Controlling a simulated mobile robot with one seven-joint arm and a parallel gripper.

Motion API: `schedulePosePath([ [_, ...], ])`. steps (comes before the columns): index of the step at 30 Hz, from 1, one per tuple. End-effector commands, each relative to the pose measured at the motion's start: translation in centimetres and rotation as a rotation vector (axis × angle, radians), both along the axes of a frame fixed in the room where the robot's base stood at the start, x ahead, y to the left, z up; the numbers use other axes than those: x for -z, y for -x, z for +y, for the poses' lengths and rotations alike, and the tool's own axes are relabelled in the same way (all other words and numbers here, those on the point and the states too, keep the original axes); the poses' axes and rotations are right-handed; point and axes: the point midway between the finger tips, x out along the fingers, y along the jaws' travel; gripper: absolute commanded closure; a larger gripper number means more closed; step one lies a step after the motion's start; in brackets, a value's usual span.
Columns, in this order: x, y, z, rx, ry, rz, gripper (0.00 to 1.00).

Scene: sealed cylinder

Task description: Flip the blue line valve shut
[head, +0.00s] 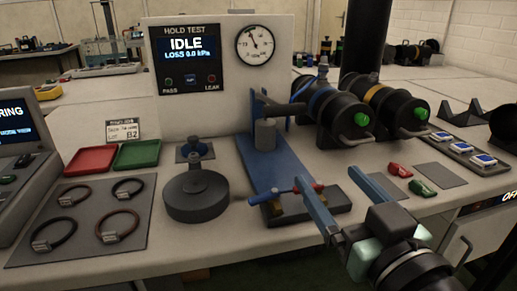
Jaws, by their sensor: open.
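The valve with the blue lever (272,196) sits on a dark block (330,206) at the front of the bench, with a brass body under it. Its lever lies roughly level, pointing left and slightly toward me. A red-topped valve (318,187) stands beside it on the right, partly hidden by a finger. My gripper (326,176) comes in from the lower right with its two long blue fingers spread apart and nothing between them. One fingertip is just right of the blue lever in the picture; I cannot tell whether it touches.
A blue plate fixture (262,170) runs behind the valves. Black cylinders (335,112) with green knobs lie behind on the right. A round dark base (196,197), red tray (90,160) and green tray (137,154) stand left. The HOLD TEST panel (190,62) reads IDLE.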

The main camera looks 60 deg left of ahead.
Motion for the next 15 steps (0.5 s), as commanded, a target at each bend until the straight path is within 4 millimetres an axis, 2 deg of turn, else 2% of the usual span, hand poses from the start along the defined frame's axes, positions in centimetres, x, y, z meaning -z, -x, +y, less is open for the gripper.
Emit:
schedulePosePath([
  [1, 3.5, 0.9, 0.5, -0.054, 0.003, 0.011, 0.14],
  [3, 5.4, 2.0, 1.1, -0.120, 0.005, 0.018, 0.14],
  [6, 7.2, 3.3, 1.5, -0.190, 0.005, 0.022, 0.14],
  [10, 8.0, 4.1, 1.8, -0.236, 0.003, 0.023, 0.14],
  [15, 8.0, 4.2, 3.0, -0.248, 0.003, 0.024, 0.14],
])
